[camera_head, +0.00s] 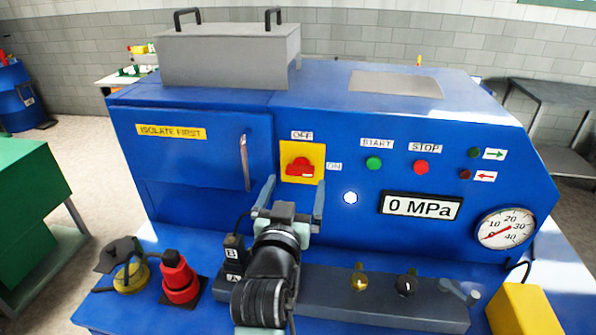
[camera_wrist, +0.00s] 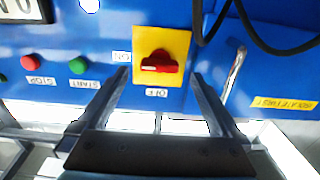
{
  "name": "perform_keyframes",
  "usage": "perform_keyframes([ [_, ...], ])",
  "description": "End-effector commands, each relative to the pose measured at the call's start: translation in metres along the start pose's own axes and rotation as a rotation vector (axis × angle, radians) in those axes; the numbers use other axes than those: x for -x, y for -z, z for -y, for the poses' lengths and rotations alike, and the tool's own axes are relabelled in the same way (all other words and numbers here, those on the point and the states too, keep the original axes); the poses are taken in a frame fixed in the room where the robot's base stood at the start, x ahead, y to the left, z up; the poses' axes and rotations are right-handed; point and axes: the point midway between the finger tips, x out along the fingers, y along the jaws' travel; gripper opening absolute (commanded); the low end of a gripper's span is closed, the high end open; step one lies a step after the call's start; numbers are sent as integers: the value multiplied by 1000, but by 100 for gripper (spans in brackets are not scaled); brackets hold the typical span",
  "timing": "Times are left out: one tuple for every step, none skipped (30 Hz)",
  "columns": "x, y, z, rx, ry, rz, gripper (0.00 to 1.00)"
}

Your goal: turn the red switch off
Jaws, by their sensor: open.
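The red switch (camera_head: 300,167) sits on a yellow plate (camera_head: 317,153) on the front of the blue machine. The label OFF is above it and ON is at its right. In the wrist view, which is upside down, the red switch (camera_wrist: 159,63) has its handle lying level, with a pale mark at the end towards ON. My gripper (camera_head: 295,192) is open and empty, in front of and slightly below the switch. In the wrist view my gripper (camera_wrist: 160,76) has one finger on each side of the plate; neither visibly touches the switch.
The green START button (camera_head: 374,163) and red STOP button (camera_head: 421,167) are right of the switch. A door handle (camera_head: 245,160) projects at its left. Dark cables show in the wrist view.

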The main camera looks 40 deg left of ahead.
Motion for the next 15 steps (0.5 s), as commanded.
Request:
perform_keyframes([
  [-8, 3, 0, 1, 0, -1, 100],
  [-12, 3, 0, 2, -1, 0, 100],
  [-16, 2, 0, 2, -1, 0, 100],
  [-19, 2, 0, 2, -1, -1, 100],
  [-22, 2, -1, 1, -1, -1, 100],
  [-25, 2, -1, 1, -1, -1, 100],
  [-27, 1, -1, 0, -1, 0, 100],
  [-28, 1, -1, 0, -1, 0, 100],
  [-30, 1, -1, 0, -1, -1, 100],
  [-31, 1, -1, 0, -1, -1, 100],
  [-32, 1, -1, 0, -1, -1, 100],
  [-32, 0, -1, 0, -1, -1, 100],
  [-33, 0, -1, 0, -1, -1, 100],
  [-33, 0, -1, 0, -1, -1, 100],
  [-33, 0, -1, 0, -1, -1, 100],
])
